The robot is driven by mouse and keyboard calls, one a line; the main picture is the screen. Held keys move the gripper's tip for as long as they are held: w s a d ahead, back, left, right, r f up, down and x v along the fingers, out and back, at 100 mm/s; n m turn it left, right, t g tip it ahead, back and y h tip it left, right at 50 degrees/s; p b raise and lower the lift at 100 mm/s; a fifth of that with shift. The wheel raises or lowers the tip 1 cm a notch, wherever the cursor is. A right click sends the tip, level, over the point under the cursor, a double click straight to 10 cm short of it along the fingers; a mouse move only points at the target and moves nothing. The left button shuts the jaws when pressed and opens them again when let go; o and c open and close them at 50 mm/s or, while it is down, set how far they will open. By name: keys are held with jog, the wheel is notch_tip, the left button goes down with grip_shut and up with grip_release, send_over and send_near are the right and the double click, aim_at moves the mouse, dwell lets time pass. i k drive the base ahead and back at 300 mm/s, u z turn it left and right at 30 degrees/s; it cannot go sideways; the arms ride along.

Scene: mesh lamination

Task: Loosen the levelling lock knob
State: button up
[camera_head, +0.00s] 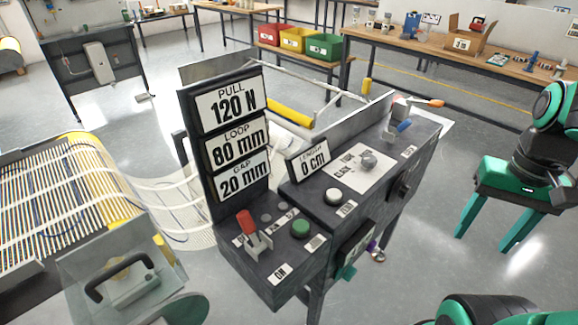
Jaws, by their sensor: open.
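The dark machine console (275,290) stands in the middle of the head view. No label that I can read names the levelling lock knob. A black knob-like part (399,187) sits on the console's right side, and a small purple and silver fitting (376,252) is lower down by the legs. I cannot tell whether either one is the lock knob. My gripper (483,243) hangs in the air to the right of the console, its two teal fingers pointing down and spread wide apart. It is empty and touches nothing.
The console top carries a red lever (247,221), a green button (300,228), a white knob (333,196) and a grey knob (369,160). A slatted mesh feed (75,195) is at left. A workbench (390,45) runs along the back. Floor between my gripper and console is clear.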

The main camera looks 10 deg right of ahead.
aim_at(371, 247)
jog(key=z, duration=0.8)
jog(key=k, duration=1.55)
jog(key=u, duration=0.3)
jog(key=i, duration=1)
jog(key=z, duration=0.05)
